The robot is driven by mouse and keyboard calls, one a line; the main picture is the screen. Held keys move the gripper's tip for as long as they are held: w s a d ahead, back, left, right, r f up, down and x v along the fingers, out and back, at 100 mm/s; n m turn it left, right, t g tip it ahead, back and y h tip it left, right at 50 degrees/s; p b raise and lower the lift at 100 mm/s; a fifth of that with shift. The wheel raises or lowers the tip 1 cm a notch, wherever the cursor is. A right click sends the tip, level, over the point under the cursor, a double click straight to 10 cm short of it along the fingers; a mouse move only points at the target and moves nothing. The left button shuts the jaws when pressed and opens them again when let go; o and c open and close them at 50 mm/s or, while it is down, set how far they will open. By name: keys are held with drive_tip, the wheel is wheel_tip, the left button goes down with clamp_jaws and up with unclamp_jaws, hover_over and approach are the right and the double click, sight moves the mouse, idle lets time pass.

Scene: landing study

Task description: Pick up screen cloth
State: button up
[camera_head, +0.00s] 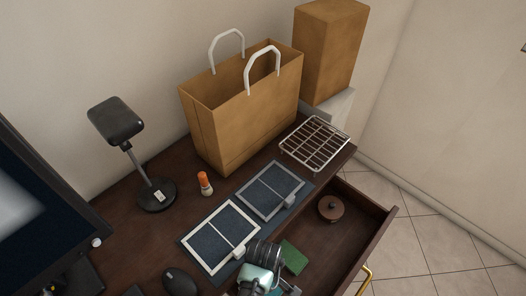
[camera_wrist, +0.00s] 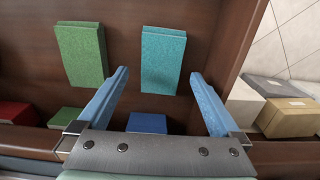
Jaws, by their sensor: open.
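Two flat, rough-surfaced rectangles lie side by side on brown wood in the wrist view: a green one (camera_wrist: 82,54) and a teal one (camera_wrist: 162,59). Which is the screen cloth, I cannot tell for certain. My gripper (camera_wrist: 160,73) is open and empty, its blue fingers pointing towards them. The teal piece lies ahead between the fingertips; the green one is left of the left finger. In the head view a green piece (camera_head: 293,257) shows in the open drawer (camera_head: 352,240), beside my arm, which hides part of the drawer. The teal piece is not distinct there.
A lidded round wooden pot (camera_head: 330,208) sits in the drawer. On the desk are two framed panels (camera_head: 222,236) (camera_head: 269,190), a wire rack (camera_head: 315,145), a paper bag (camera_head: 245,110), an orange-capped bottle (camera_head: 205,183) and a lamp (camera_head: 157,194). A blue block (camera_wrist: 147,123) shows near my gripper.

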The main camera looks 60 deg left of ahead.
wheel_tip(320, 180, down, 4)
drive_tip(key=shift+d+r+b, duration=0.1)
drive_tip(key=shift+r+b, duration=0.05)
drive_tip(key=shift+b, duration=0.15)
drive_tip(key=shift+s, duration=0.1)
drive_tip(key=c, duration=1.3)
drive_tip(key=shift+r, duration=0.1)
